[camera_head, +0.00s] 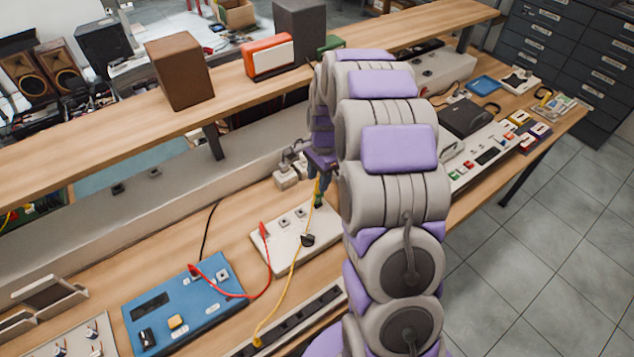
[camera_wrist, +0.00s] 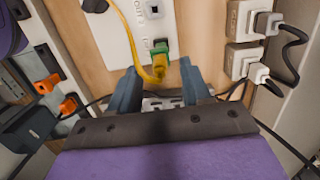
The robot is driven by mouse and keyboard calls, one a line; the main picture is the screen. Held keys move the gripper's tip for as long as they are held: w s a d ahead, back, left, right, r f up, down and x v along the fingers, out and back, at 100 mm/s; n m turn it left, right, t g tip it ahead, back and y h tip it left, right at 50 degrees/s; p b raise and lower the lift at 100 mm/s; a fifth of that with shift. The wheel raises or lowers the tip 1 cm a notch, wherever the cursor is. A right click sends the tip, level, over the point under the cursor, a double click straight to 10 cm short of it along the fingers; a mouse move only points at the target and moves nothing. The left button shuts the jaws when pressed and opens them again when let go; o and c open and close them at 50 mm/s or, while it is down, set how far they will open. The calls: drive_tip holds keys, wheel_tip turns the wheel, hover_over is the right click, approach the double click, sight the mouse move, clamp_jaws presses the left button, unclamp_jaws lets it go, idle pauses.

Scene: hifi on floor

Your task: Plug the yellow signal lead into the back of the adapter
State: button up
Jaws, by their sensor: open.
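The adapter is a white box (camera_head: 290,240) on the bench left of my arm; its face with printed labels fills the top of the wrist view (camera_wrist: 112,38). The yellow lead (camera_head: 292,270) runs over the adapter and down to the bench's front. In the wrist view the lead (camera_wrist: 128,35) curves to a yellow plug end (camera_wrist: 159,67) against a green piece (camera_wrist: 159,48) on the adapter's face. How deep it sits I cannot tell. My gripper (camera_wrist: 158,70) is open, one finger on each side of the plug end, with gaps showing. The arm partly hides my gripper (camera_head: 319,190) in the head view.
A blue box (camera_head: 190,305) with a red lead (camera_head: 262,280) stands to the left. White power plugs (camera_wrist: 245,55) with black cords are close on the right in the wrist view. The shelf (camera_head: 250,95) runs behind. A black strip (camera_head: 300,318) lies in front.

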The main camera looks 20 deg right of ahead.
wheel_tip(320, 180, up, 19)
drive_tip(key=d+p, duration=0.1)
drive_tip(key=p, duration=0.4)
drive_tip(key=shift+w+d, duration=0.25)
idle(0.4)
drive_tip(key=shift+f, duration=0.1)
